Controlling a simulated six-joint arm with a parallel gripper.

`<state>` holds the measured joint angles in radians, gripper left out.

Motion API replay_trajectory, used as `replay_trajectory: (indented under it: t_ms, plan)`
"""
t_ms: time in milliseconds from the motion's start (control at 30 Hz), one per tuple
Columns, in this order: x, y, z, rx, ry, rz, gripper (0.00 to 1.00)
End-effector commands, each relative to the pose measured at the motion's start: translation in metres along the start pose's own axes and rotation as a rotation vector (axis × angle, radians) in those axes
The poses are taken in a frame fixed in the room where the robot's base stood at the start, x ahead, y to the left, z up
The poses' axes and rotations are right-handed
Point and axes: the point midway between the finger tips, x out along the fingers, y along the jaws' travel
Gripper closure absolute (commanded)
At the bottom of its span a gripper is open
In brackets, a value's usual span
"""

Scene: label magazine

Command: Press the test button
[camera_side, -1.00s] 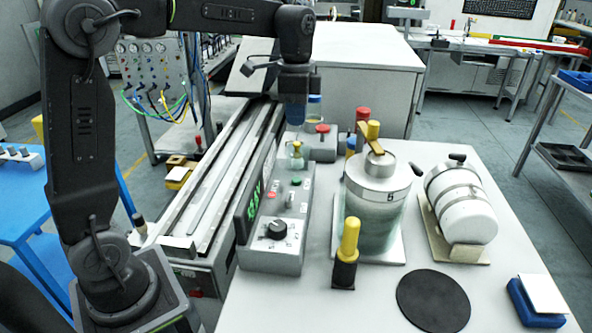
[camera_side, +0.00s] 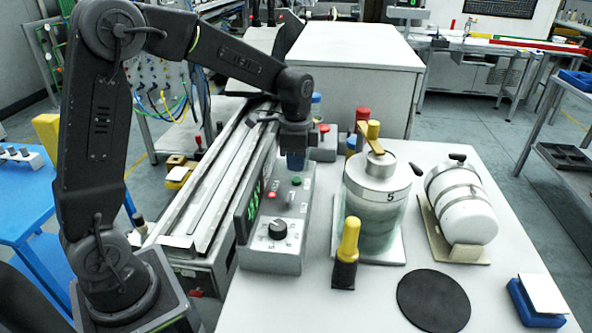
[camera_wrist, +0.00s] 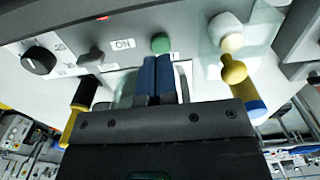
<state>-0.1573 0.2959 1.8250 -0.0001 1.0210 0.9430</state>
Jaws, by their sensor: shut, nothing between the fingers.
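The grey control box (camera_side: 268,258) stands on the white table with a black dial (camera_side: 278,229), a red rocker, a small lever and a green button (camera_side: 297,181) on its sloped top. Which control is the test button I cannot read from the labels. My gripper (camera_side: 296,166) is shut and empty, its blue fingers pointing down over the box, close behind the green button in the side view. In the wrist view the fingers (camera_wrist: 158,72) end just short of the green button (camera_wrist: 160,43); contact is not visible. A pale knob (camera_wrist: 225,28) beside a clear guard is to their right.
A silver-lidded vessel marked 5 (camera_side: 377,210) and a white strapped cylinder (camera_side: 462,205) stand to the right. A yellow-topped black post (camera_side: 346,255) stands in front of the vessel. A long rail (camera_side: 215,190) runs along the left side. Bottles stand behind.

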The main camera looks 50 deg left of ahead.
Motion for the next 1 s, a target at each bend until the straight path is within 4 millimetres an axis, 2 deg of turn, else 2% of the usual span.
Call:
replay_trajectory:
  t_ms: [100,200,633,833,1000]
  plan:
    - [0.016,0.0,0.0,0.0,-0.002,0.003,1.0]
    - [0.022,0.0,0.0,0.0,0.0,0.0,1.0]
    - [0.027,0.0,0.0,0.0,0.0,0.0,1.0]
    - [0.047,0.0,0.0,0.0,-0.003,0.003,1.0]
    - [0.049,0.001,0.001,0.001,-0.005,0.005,1.0]
